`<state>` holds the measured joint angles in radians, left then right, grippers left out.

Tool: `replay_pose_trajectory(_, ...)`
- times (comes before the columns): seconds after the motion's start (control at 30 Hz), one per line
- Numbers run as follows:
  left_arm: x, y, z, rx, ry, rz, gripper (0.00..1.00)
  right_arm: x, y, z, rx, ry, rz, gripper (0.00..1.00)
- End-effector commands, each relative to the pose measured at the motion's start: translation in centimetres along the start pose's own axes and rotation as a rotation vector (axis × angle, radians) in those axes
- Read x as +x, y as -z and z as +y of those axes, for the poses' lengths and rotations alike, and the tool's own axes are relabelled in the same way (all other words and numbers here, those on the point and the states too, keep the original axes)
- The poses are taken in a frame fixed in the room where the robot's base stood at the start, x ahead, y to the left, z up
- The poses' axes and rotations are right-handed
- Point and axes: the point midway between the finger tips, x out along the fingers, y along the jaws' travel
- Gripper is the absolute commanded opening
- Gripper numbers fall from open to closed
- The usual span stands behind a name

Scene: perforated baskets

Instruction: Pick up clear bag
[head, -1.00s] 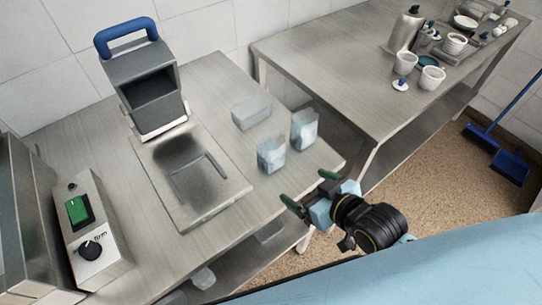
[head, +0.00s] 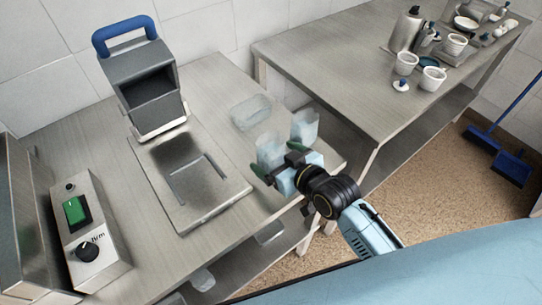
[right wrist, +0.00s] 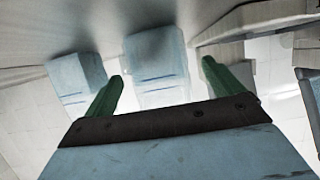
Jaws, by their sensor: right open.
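Three clear, pale-blue bags are on the steel table. One lies low at the back (head: 251,112), one stands at the right (head: 306,124), and the nearest (head: 268,148) stands just beyond my right gripper (head: 276,159), which partly covers it. My right gripper is open, its green fingers pointing at the nearest bag. In the right wrist view, one bag (right wrist: 157,62) appears between the open fingers (right wrist: 162,70), and another bag (right wrist: 77,78) is outside the left finger. I cannot tell whether the fingers touch the bag. My left gripper is not in view.
A sealing device with a blue handle (head: 124,37) stands over a steel plate (head: 205,205) left of the bags. A control box (head: 88,235) is at the far left. A second table (head: 330,85) with cups and bottles is at the right, across a gap.

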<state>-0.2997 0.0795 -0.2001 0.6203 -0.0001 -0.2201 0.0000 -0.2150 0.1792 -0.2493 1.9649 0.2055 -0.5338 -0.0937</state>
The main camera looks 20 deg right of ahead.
Motion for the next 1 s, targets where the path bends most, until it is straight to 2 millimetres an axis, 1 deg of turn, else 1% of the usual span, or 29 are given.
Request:
replay_pose_trajectory(0.03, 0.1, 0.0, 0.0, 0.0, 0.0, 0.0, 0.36, 0.9, 0.1, 0.0, 0.001, 0.0, 0.002, 0.93)
replay_pose_trajectory(0.1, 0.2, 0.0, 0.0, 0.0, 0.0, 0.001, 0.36, 1.8, 0.0, 0.0, 0.0, 0.0, 0.002, 0.93)
replay_pose_trajectory(0.2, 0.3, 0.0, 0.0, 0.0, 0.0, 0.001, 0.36, 2.5, 0.0, 0.0, 0.0, 0.0, 0.001, 0.93)
replay_pose_trajectory(0.43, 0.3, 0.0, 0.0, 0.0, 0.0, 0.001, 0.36, 2.6, 0.0, 0.0, -0.001, 0.0, 0.0, 0.93)
replay_pose_trajectory(0.47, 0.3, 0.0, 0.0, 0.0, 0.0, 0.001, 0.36, 2.6, 0.0, 0.0, -0.001, 0.0, 0.0, 0.91)
replay_pose_trajectory(0.83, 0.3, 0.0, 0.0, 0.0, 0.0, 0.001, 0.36, 2.6, 0.0, 0.0, -0.001, 0.0, 0.0, 0.43)
replay_pose_trajectory(0.87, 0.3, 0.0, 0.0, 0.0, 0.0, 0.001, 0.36, 2.6, 0.1, 0.0, -0.001, 0.0, 0.002, 0.41)
replay_pose_trajectory(1.0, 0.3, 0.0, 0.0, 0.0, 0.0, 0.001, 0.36, 2.6, 0.1, 0.0, -0.001, 0.0, 0.002, 0.4)
